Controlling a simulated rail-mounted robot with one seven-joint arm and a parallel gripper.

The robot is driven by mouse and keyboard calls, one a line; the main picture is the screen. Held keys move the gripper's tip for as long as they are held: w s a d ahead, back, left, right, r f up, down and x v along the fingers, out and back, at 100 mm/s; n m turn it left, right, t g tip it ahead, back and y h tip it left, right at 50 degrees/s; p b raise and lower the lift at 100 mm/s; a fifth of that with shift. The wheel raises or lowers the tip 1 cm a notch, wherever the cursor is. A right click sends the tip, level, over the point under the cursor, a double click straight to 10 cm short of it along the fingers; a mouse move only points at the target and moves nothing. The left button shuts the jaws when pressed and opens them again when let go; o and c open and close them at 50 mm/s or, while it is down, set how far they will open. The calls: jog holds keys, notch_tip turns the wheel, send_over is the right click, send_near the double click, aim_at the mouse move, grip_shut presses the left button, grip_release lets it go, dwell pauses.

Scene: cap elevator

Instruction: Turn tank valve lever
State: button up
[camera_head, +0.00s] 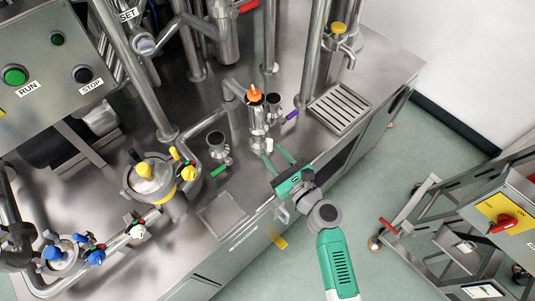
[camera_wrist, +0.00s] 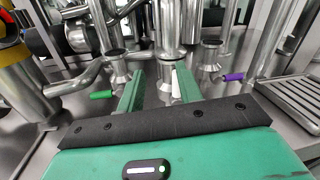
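Several small valve levers show, and I cannot tell which one is the tank valve lever. A white lever (camera_head: 269,145) sits low on the steel cylinder (camera_head: 257,118) with the orange top; it also shows in the wrist view (camera_wrist: 175,82). A green-handled lever (camera_head: 221,169) is to its left and a purple-handled lever (camera_head: 291,115) to its right. My gripper (camera_head: 274,156) is open and empty, its two green fingers pointing at the cylinder. In the wrist view (camera_wrist: 160,80) the white lever appears between the fingers, close to the right one. Contact cannot be told.
A slotted drain tray (camera_head: 341,110) is on the right of the steel counter. A yellow-banded vessel (camera_head: 152,178) with blue and yellow valve handles stands left. Vertical pipes rise behind the cylinder. A wheeled cart with a red switch (camera_head: 503,221) is at right.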

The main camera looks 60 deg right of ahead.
aim_at(270, 151)
jog(key=s+f+m, duration=0.1)
jog(key=f, duration=0.2)
jog(key=s+d+f+m, duration=0.1)
jog(key=shift+s+f+m+g+h, duration=0.15)
jog(key=shift+s+m+g+h, duration=0.15)
jog(key=shift+s, duration=0.05)
jog(key=shift+w+d, duration=0.2)
jog(key=shift+w, duration=0.15)
jog(key=b+x, duration=0.1)
jog(key=x, duration=0.6)
jog(key=shift+w+d, duration=0.1)
jog(key=shift+c, duration=0.4)
grip_shut()
